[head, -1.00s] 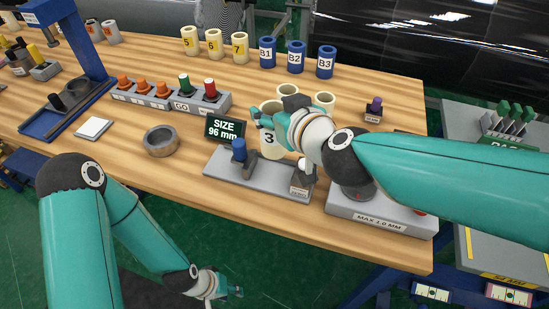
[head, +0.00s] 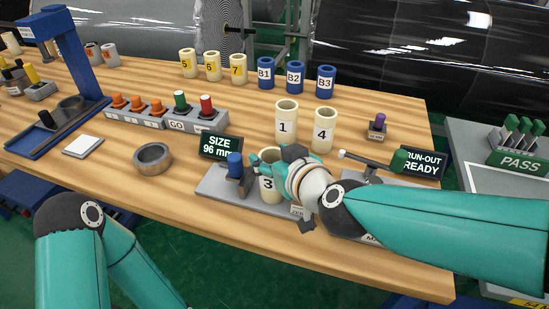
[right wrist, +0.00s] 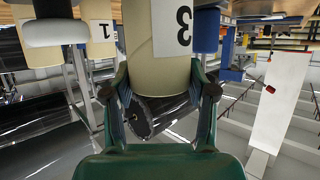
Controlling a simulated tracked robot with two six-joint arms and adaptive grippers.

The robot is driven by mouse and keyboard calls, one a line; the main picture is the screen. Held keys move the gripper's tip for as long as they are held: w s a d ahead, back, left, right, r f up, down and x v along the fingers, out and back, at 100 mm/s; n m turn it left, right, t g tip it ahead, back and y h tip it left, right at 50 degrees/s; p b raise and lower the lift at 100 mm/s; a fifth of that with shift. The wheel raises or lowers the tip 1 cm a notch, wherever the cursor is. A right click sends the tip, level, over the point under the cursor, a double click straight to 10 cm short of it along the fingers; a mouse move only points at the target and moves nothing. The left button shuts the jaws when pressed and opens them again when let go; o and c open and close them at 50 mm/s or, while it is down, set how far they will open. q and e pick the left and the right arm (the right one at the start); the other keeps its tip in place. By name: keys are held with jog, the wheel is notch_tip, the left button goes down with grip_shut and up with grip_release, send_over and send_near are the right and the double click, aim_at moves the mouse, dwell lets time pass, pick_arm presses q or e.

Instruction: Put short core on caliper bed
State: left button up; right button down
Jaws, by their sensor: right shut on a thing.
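My right gripper (head: 273,160) is shut on the cream core marked 3 (head: 267,187). The core stands upright between the fingers, over the grey caliper bed (head: 213,183), to the right of the blue caliper jaw (head: 235,166). I cannot tell whether its lower end touches the bed. The wrist hides the bed's right part. In the right wrist view, core 3 (right wrist: 158,45) shows upside down between both fingers (right wrist: 160,75). The size display (head: 219,147) reads 96 mm. My left arm shows at lower left; its gripper is out of view.
Cores 1 (head: 285,122) and 4 (head: 323,131) stand behind the bed. The run-out gauge (head: 372,167) is at right, partly behind my arm. A grey ring (head: 152,157) lies left of the bed.

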jog(key=shift+c, duration=1.8)
grip_release()
jog(key=shift+s+d+r+p, duration=0.25)
jog(key=shift+s+r+p, duration=0.05)
jog(key=shift+s+r, duration=0.15)
jog(key=p+v, duration=0.4)
jog(key=v, duration=0.6)
jog(key=shift+s+d, duration=0.25)
jog(key=shift+s, duration=0.15)
jog(key=shift+f, duration=0.1)
